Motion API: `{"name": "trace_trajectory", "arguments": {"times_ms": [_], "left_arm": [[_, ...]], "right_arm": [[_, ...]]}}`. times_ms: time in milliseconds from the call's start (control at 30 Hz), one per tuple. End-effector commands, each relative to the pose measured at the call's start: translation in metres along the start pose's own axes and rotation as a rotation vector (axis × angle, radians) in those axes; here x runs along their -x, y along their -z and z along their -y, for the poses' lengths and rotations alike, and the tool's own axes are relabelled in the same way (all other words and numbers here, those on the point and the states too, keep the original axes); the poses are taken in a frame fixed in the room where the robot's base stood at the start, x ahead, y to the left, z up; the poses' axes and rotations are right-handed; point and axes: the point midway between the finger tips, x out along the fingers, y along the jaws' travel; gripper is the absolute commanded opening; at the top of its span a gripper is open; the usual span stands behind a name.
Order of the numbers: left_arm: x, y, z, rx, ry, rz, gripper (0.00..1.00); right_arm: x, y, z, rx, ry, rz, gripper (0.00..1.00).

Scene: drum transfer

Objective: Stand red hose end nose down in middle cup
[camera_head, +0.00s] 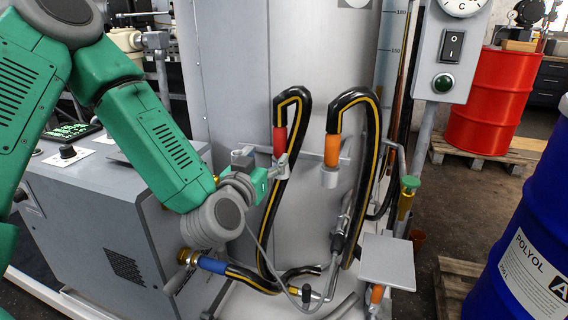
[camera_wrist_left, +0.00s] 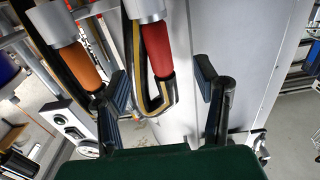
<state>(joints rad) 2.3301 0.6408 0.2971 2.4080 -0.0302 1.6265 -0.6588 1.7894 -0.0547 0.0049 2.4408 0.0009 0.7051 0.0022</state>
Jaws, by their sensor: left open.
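The red hose end (camera_head: 280,142) points nose down, with its black, yellow-striped hose looping over the top. In the left wrist view, which is upside down, the red hose end (camera_wrist_left: 158,50) has its nose inside a grey cup (camera_wrist_left: 143,10). In the head view my gripper hides that cup; it is the one left of the orange end's cup. My left gripper (camera_head: 264,160) is open at the red end. In its wrist view the open fingers (camera_wrist_left: 162,75) stand on either side of the red end and hose bend, with gaps visible. My right gripper is not in view.
An orange hose end (camera_head: 332,150) stands nose down in a pale cup (camera_head: 330,178) to the right. A blue hose end (camera_head: 212,265) sits by a brass valve low on the grey cabinet (camera_head: 115,230). The large grey tank (camera_head: 300,60) is close behind; hoses hang below.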

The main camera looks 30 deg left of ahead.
Motion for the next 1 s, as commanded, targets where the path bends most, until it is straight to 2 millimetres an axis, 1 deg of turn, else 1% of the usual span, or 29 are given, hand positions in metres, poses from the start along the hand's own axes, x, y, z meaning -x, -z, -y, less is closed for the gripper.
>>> {"name": "trace_trajectory", "arguments": {"times_ms": [167, 467, 700, 833, 1000], "left_arm": [[-0.013, 0.0, 0.0, 0.0, 0.0, 0.0, 0.56], [-0.05, -0.001, 0.0, 0.001, 0.001, 0.001, 0.56], [-0.074, -0.001, -0.001, -0.002, -0.001, 0.002, 0.56], [-0.083, -0.001, -0.001, -0.001, -0.002, 0.004, 0.56], [-0.087, -0.001, -0.001, -0.001, -0.002, 0.004, 0.56]], "right_arm": [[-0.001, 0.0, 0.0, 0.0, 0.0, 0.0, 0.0], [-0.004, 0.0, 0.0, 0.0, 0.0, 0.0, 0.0], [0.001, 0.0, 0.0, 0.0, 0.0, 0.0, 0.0], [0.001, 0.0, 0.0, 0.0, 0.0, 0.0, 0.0], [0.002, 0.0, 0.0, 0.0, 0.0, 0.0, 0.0]]}}
